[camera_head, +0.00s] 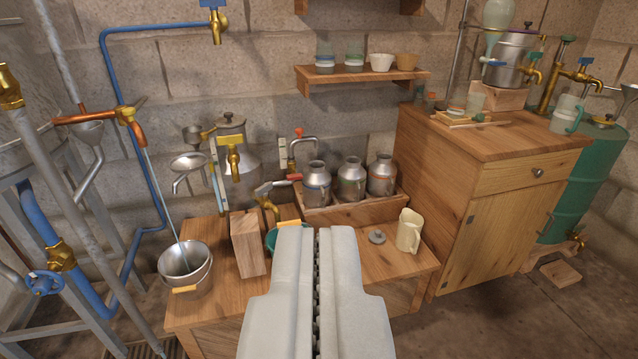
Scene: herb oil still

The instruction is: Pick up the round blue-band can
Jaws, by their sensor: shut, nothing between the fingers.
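Three round metal cans stand in a row in a low wooden tray (345,215) at the back of the bench. The left can (317,184) seems to carry a bluish band, though it is small at this distance. The middle can (351,180) has a band whose colour I cannot make out. The right can (382,175) shows a reddish band. My gripper (318,232) is shut and empty, in front of and below the cans in the picture. It hides part of the bench and most of a green bowl (271,240).
A wooden cabinet (500,200) bounds the right side.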

